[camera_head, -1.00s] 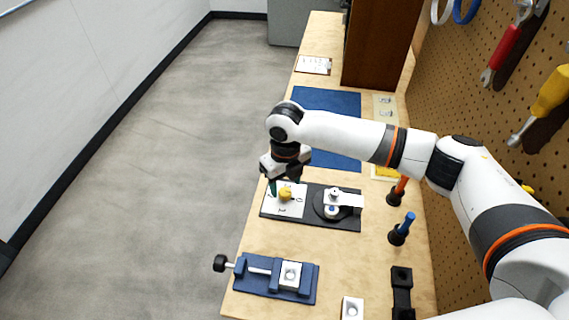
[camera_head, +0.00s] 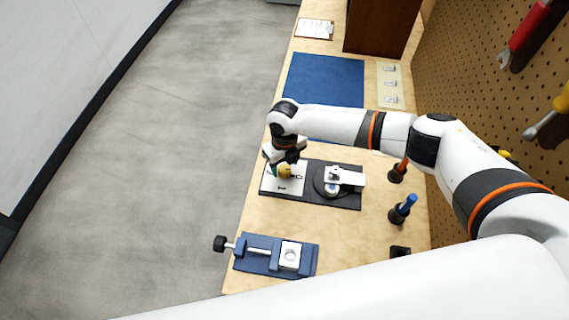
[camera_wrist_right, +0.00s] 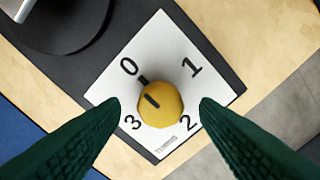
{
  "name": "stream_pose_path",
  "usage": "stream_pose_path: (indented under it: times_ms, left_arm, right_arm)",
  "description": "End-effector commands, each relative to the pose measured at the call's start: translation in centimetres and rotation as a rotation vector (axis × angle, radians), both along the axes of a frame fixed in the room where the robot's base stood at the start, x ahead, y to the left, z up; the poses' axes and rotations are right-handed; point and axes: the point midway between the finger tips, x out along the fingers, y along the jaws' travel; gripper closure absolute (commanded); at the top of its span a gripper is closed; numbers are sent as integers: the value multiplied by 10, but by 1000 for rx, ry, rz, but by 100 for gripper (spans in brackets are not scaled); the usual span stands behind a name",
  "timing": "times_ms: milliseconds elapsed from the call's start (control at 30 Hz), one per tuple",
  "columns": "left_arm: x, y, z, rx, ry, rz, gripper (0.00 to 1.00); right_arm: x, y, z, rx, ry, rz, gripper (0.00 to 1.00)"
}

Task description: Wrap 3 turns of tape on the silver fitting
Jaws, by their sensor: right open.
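A yellow knob (camera_head: 285,171) with a black line stands on a white card (camera_head: 268,186) marked 0 to 3. In the right wrist view the knob (camera_wrist_right: 161,106) sits between my right gripper's green fingers (camera_wrist_right: 159,107), which are open with gaps on both sides. Its line points roughly toward the 0. In the head view my right gripper (camera_head: 281,167) is over the knob. A black round disc (camera_head: 318,185) beside the card carries a white and silver piece (camera_head: 334,173); I cannot make out the silver fitting or any tape clearly. My left gripper is out of view.
A blue vise (camera_head: 275,258) with a white block stands near the front edge. Blue (camera_head: 403,208) and orange (camera_head: 399,170) handled tools stand upright at right. A blue mat (camera_head: 325,80) lies farther back. A white part of my own body covers the bottom of the head view.

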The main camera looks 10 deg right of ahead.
Motion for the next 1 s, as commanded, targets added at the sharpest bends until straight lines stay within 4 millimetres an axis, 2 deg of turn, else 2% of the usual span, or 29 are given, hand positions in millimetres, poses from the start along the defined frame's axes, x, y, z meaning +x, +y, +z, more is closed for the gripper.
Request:
stream_pose_path:
  times_ms: [200, 467, 533, 767, 1000]
  left_arm:
    - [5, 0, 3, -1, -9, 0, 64]
    - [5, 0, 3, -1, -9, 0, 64]
    - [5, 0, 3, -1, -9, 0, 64]
    - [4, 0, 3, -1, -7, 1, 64]
    - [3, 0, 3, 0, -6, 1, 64]
  right_arm:
    - [0, 0, -17, 1, -1, 0, 44]
    - [0, 0, -19, 0, -1, 0, 44]
    - [0, 0, -19, 0, -1, 0, 51]
    - [0, 0, -19, 0, -1, 0, 88]
    - [1, 0, -19, 1, -2, -21, 89]
